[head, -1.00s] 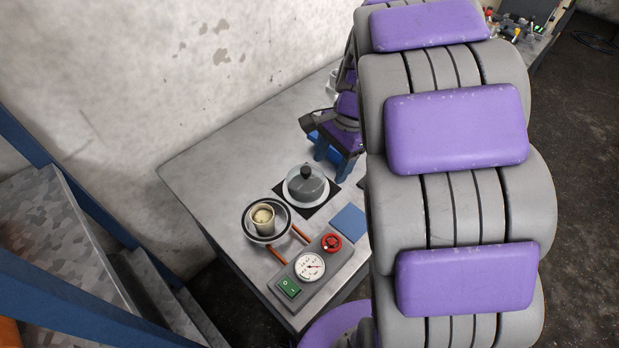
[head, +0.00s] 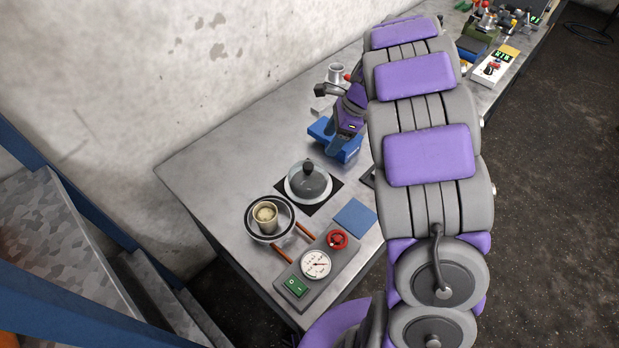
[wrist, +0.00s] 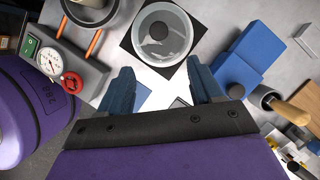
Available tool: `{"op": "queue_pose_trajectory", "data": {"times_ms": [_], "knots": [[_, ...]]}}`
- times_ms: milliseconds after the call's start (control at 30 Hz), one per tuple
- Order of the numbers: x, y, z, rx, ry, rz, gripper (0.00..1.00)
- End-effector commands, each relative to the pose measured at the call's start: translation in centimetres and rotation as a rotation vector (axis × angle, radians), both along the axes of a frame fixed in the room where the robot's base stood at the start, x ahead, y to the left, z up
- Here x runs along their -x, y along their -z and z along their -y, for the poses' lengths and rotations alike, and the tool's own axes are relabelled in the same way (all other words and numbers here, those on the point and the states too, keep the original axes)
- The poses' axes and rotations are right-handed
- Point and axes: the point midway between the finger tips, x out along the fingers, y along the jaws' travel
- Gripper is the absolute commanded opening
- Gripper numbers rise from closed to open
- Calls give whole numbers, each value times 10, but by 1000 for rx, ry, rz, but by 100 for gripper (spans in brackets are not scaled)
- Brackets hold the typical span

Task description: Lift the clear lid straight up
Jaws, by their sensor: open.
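The clear lid (head: 308,180) is a see-through dome with a dark knob on top. It sits on a pale round base on a black square mat (head: 325,203) on the table. In the wrist view the lid (wrist: 152,50) shows from above, with its knob near the middle. My gripper (wrist: 160,75) is open and empty, its two blue fingers apart.
A dark dish holding a cream cup (head: 265,216) stands left of the lid. A control box (head: 317,264) with gauge, red knob and green switch is in front. A blue square (head: 355,216) lies on the table.

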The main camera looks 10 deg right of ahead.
Motion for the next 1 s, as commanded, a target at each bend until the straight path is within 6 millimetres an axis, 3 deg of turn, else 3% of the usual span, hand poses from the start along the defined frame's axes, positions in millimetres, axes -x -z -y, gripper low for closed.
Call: {"op": "queue_pose_trajectory", "data": {"times_ms": [100, 300, 567, 800, 1000], "knots": [[-1, 26, -10, 0, -2, -3, 65], [-4, 57, -23, 0, -3, 0, 65], [-6, 72, -30, 1, -1, 1, 65], [-11, 101, -46, 3, -4, 1, 65], [-12, 115, -53, 2, -2, 3, 65]]}}
